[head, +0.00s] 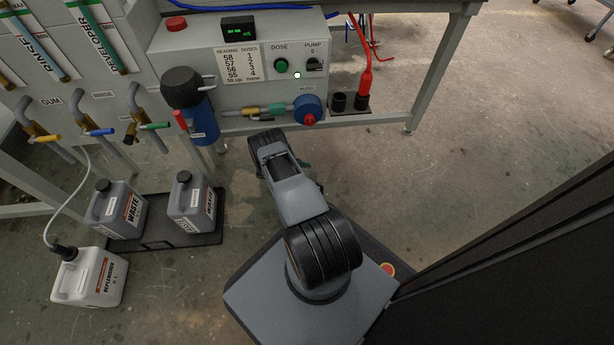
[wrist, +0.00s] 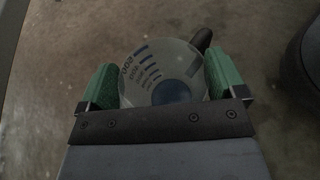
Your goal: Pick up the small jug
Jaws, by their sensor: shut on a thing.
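The small jug (wrist: 163,70) is a clear round vessel with blue measuring marks and a dark handle (wrist: 203,40). In the wrist view it sits between the two green finger pads of my gripper (wrist: 163,85), which press on its left and right sides. The jug is upright, seen from above, and looks empty. The concrete floor shows behind it. In the head view my arm hides the jug and most of the gripper.
The grey processor panel (head: 215,50) stands ahead, with a blue filter (head: 203,125) and a blue-red valve (head: 307,109) on its front. Waste jugs (head: 120,210) stand in a black tray at the left, near a white replenisher can (head: 90,277).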

